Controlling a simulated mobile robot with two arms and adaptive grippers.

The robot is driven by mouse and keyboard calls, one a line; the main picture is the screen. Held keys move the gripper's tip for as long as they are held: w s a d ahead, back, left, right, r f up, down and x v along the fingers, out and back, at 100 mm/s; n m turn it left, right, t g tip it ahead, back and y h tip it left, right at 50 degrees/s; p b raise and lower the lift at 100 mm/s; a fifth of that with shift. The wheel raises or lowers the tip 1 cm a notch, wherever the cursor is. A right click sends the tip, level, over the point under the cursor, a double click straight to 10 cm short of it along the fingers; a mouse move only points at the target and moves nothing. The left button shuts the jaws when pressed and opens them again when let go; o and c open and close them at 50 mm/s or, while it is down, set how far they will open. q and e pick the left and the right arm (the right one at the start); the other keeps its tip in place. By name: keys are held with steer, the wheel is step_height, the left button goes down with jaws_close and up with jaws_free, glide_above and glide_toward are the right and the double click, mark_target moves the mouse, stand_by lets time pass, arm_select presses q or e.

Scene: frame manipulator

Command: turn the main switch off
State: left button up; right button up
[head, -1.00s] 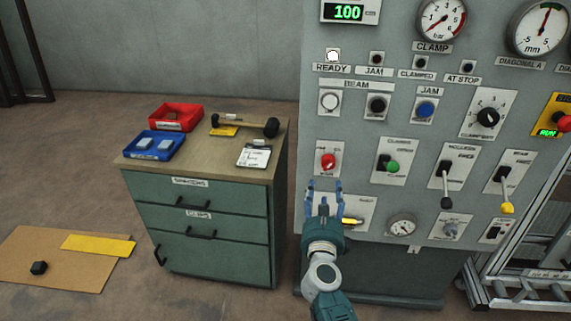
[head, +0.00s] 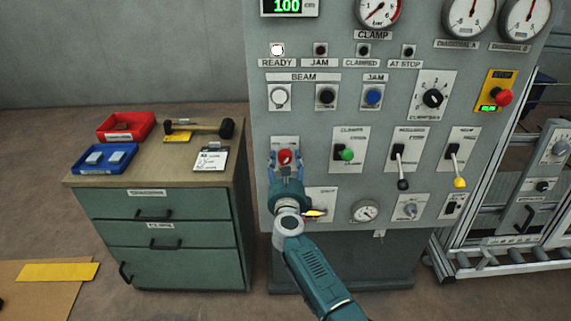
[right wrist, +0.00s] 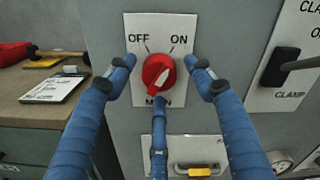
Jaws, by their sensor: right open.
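The main switch (head: 285,157) is a red rotary knob on a pale plate at the lower left of the grey panel. In the right wrist view the red knob (right wrist: 158,71) sits below the words OFF and ON, and its pale mark appears to slant up toward ON. My right gripper (head: 285,168) is open in front of the knob. Its blue fingers stand left, right and below the knob, with gaps visible at both sides; whether the lower finger touches is unclear. My left gripper is not in view.
A green-handled selector (head: 346,154) and levers with black (head: 403,184) and yellow (head: 460,182) knobs stick out to the right. A drawer cabinet (head: 165,240) with red and blue trays stands at left. A yellow handle (head: 314,213) lies below the switch.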

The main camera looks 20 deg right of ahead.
steer(key=c, duration=1.1)
steer(key=shift+c, duration=0.3)
